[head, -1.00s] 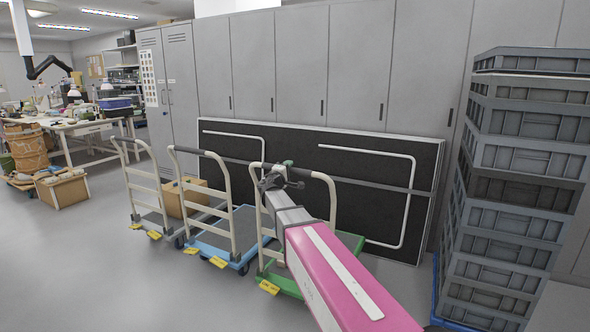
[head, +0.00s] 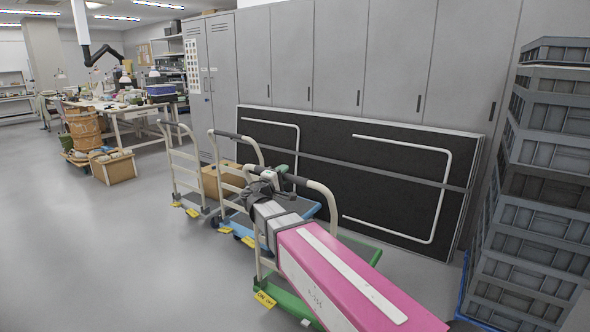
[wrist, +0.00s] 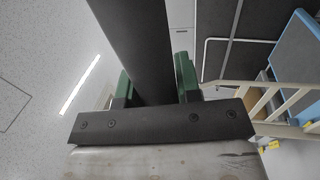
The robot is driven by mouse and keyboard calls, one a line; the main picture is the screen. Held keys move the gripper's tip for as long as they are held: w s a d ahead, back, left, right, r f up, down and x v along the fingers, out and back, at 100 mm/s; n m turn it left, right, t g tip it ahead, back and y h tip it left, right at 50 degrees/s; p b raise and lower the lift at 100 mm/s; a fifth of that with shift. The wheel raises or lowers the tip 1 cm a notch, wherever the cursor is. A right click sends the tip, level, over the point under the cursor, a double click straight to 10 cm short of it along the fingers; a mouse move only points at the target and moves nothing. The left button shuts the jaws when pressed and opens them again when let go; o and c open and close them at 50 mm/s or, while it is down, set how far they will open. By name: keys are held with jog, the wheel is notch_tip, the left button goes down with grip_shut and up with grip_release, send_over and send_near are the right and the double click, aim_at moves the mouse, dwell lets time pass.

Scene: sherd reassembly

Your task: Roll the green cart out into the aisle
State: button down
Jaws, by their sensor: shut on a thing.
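The green cart (head: 284,297) stands at the right end of a row of hand carts, with a cream upright handle frame (head: 256,240) and a yellow tag at its near corner. My gripper (head: 277,174) is shut on the dark grip of the cart's handle bar. In the wrist view the dark bar (wrist: 142,40) runs between the two green fingers of my gripper (wrist: 156,82). My pink arm hides much of the green deck and part of the handle frame.
A blue cart (head: 305,208) stands just left, and a grey cart (head: 205,212) beyond it, near a cardboard box (head: 222,180). Stacked grey crates (head: 540,200) stand right. Black panels (head: 340,150) lean on lockers behind. The floor (head: 100,260) at front left is clear.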

jog(key=r+v, duration=0.1)
jog(key=v, duration=0.5)
jog(key=shift+s+a, duration=0.3)
jog(key=shift+s, duration=0.05)
jog(key=c, duration=0.8)
grip_release()
jog(key=v, duration=1)
jog(key=shift+s+a, duration=0.2)
jog(key=shift+s, duration=0.15)
